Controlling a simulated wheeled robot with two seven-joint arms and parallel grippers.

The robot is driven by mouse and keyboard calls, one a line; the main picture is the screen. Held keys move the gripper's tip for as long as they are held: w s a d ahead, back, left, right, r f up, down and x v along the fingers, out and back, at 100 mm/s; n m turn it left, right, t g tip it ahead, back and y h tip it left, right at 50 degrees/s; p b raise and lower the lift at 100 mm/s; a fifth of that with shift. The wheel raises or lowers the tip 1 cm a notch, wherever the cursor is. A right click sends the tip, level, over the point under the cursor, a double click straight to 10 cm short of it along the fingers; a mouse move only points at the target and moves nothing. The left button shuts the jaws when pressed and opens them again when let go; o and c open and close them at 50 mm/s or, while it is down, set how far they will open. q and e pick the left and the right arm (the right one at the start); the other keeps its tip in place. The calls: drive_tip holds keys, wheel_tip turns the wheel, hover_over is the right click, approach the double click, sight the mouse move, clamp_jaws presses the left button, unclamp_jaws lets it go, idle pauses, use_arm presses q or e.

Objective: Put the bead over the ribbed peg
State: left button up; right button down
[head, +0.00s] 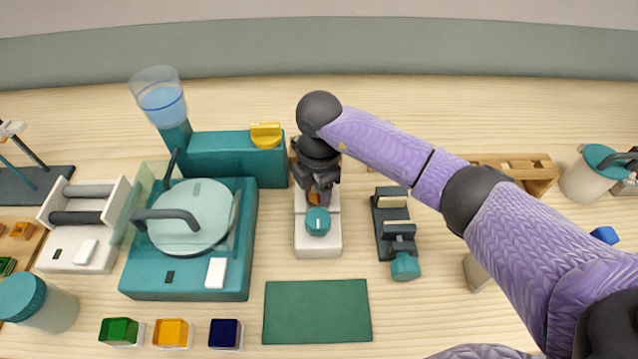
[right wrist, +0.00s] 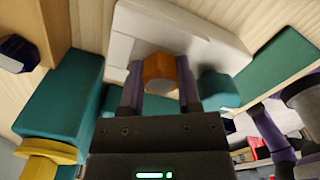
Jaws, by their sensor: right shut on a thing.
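My right gripper (head: 318,190) points down over a white device with a teal knob (head: 318,221). It is shut on a small amber faceted piece, which looks like the bead. In the right wrist view the amber bead (right wrist: 160,72) sits between the two purple fingers of my right gripper (right wrist: 160,88), in front of the white body of the device (right wrist: 150,22). I cannot tell whether the bead touches the device. I cannot make out a ribbed peg for certain in either view. My left gripper is not in view.
A teal machine with a round lid (head: 190,222) stands to the left. A dark clamp-like fixture (head: 395,225) stands close on the right. A green mat (head: 317,310) lies bare in front. Green (head: 121,331), amber (head: 172,333) and blue (head: 226,334) glass blocks lie at the front left.

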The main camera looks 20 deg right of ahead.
drive_tip(key=shift+c, duration=1.1)
unclamp_jaws()
drive_tip(key=shift+r, duration=0.1)
